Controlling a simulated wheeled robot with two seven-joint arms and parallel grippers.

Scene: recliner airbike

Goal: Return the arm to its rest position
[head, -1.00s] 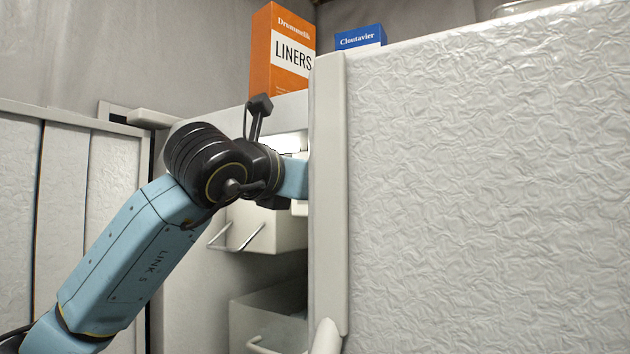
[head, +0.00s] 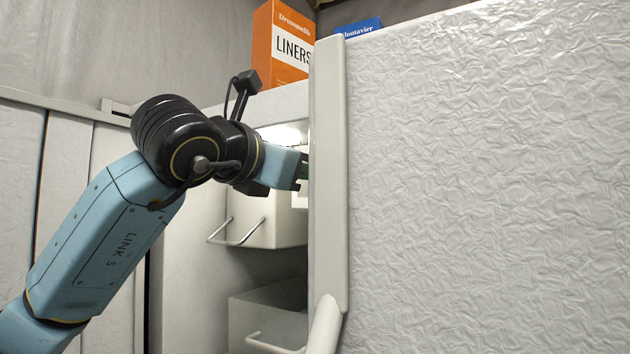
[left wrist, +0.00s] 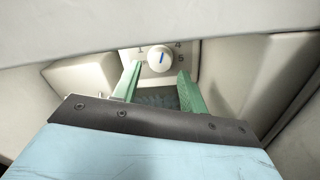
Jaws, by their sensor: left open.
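My left arm (head: 110,235) comes in from the lower left in the head view and reaches to the opening of a white refrigerator (head: 182,290). Its gripper is mostly hidden there behind the edge of the open door (head: 480,190). In the left wrist view the gripper (left wrist: 158,88) shows two green fingers set apart, with nothing between them. Beyond the fingers is a white dial (left wrist: 160,58) with a blue mark and numbers. The fingers look short of the dial, but I cannot tell the gap. My right gripper is not in view.
White drawers with wire handles (head: 268,222) sit inside the refrigerator below the gripper. An orange liners box (head: 282,45) and a blue box (head: 358,27) stand on top. The door fills the right side. Pale panels (head: 65,185) line the left.

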